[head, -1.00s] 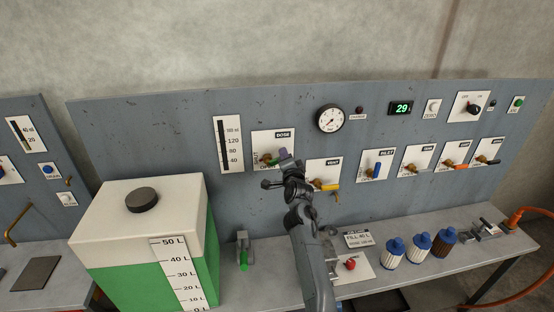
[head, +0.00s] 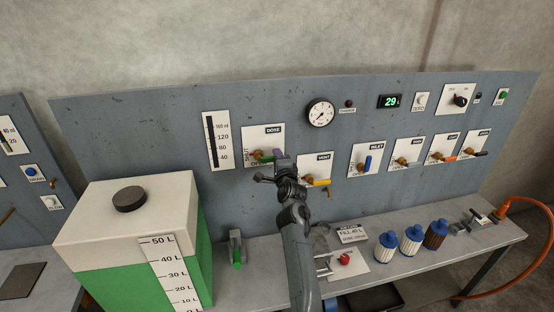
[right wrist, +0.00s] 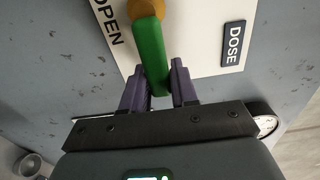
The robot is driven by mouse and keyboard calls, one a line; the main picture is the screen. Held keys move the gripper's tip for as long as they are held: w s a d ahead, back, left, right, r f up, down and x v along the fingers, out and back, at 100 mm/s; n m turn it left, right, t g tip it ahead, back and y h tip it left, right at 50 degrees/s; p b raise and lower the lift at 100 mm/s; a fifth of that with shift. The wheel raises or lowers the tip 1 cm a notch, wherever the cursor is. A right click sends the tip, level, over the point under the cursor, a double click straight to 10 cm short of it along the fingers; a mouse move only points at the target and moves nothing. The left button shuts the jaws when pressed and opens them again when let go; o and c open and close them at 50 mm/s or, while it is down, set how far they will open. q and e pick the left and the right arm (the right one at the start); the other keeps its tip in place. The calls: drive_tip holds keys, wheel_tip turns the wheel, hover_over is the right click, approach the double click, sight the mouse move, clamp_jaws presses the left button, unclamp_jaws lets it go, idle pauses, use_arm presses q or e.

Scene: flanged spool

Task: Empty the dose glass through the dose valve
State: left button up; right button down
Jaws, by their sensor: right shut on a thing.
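The dose valve's green handle (head: 263,155) sits on the white plate labelled DOSE (head: 251,141) and points to the right from its pivot, roughly level. My right gripper (head: 279,154) is at its free end and partly covers the plate. In the right wrist view, the purple fingers (right wrist: 159,84) are shut on the end of the green handle (right wrist: 151,50). The OPEN mark lies below the handle on the panel. The dose glass (head: 211,140) is a tall dark column on a white ml scale, left of the plate. Its liquid level is too small to read. My left gripper is not in view.
The vent valve with a yellow handle (head: 318,182) is close to the right of my gripper. A green and white tank (head: 85,220) stands at the left front. Several blue-capped cartridges (head: 411,238) stand on the bench at the right.

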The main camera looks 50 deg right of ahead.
drive_tip(key=c, duration=1.1)
unclamp_jaws()
drive_tip(key=shift+o, duration=0.7)
drive_tip(key=b+v, duration=0.1)
drive_tip(key=v, duration=0.9)
drive_tip(key=shift+s+a, duration=0.25)
drive_tip(key=shift+s, duration=0.1)
